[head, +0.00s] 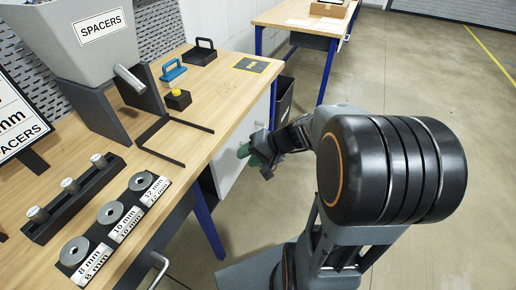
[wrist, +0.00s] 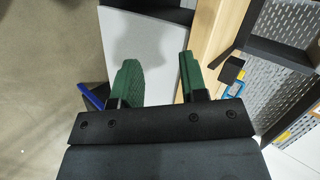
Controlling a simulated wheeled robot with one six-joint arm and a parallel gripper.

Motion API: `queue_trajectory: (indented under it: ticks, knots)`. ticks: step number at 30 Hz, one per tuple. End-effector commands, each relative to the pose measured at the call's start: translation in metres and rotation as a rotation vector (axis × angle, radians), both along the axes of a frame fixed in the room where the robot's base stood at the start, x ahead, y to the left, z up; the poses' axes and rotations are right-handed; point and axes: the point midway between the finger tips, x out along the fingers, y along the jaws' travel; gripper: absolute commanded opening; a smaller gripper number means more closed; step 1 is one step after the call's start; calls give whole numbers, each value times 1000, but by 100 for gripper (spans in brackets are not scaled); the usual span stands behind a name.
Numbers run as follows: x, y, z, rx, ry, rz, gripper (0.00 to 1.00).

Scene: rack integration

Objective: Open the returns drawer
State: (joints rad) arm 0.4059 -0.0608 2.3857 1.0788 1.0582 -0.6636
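A pale front panel (head: 232,160) is set under the wooden workbench (head: 222,78). No label reading "returns" shows on it, so I cannot tell whether it is the returns drawer. My gripper (head: 250,154), with green fingers, is in front of this panel, just off the bench edge. In the wrist view my gripper (wrist: 157,75) has its fingers well apart, with nothing held between them, and the pale panel (wrist: 148,48) shows behind them. A metal bar handle (head: 159,268) shows at the lower left under the bench. No handle is visible at my fingers.
A blue bench leg (head: 207,222) stands below the edge. Open floor (head: 420,65) lies to the right.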

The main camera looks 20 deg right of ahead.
Motion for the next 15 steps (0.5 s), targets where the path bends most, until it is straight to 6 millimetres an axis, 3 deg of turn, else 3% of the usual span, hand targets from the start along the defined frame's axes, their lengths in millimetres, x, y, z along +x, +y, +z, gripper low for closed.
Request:
queue_trajectory:
  ticks: [1, 6, 12, 15]
  knots:
    - [16, -15, -35, 86, -30, -82, 40]
    - [59, -75, -80, 267, -194, -354, 40]
    - [78, -140, -116, 331, -335, -600, 40]
    - [82, -158, -125, 336, -374, -668, 40]
